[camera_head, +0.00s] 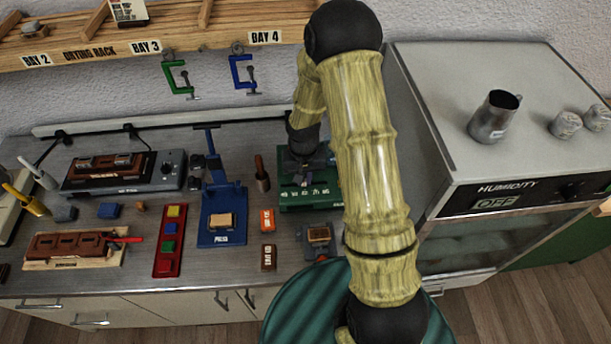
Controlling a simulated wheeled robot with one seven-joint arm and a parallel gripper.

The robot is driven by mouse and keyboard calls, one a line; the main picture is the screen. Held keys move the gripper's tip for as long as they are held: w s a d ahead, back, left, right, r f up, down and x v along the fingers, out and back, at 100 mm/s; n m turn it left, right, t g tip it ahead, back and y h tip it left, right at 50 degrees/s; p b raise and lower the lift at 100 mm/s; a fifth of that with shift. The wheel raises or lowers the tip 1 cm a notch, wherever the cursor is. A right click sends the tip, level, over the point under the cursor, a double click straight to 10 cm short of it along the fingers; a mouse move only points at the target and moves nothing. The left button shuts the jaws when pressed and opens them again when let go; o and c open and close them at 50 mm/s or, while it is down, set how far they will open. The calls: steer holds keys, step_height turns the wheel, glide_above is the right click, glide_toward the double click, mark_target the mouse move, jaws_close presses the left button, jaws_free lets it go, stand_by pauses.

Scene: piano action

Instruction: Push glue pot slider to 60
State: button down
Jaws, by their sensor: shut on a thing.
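A dark green unit (309,195) with white markings on its front stands on the bench, right of centre; I take it to be the glue pot, but its small lettering is too blurred to read. My gripper (309,163) is low over the top of this unit, pointing down, and is shut on a small part there, which I take to be the slider. My fingers and arm hide the slider, so its setting cannot be read. My arm also covers the unit's right side.
A blue press (222,213) and a dark wood-handled tool (262,175) stand left of the unit. Orange (267,220) and brown (268,257) blocks and a small grey device (318,240) lie in front. The humidity cabinet (480,195) rises close on the right.

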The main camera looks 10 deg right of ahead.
stand_by(0.3)
steer(key=c, duration=1.4)
jaws_free()
steer(key=shift+r, duration=0.15)
step_height(320, 180, up, 17)
steer(key=b, duration=0.2)
steer(key=shift+r, duration=0.1)
steer(key=s+d+f+n+t, duration=0.1)
steer(key=s+d+t, duration=0.1)
steer(key=s, duration=1.2)
steer(key=shift+n+t, duration=0.3)
steer(key=shift+n, duration=0.1)
steer(key=shift+f, duration=0.1)
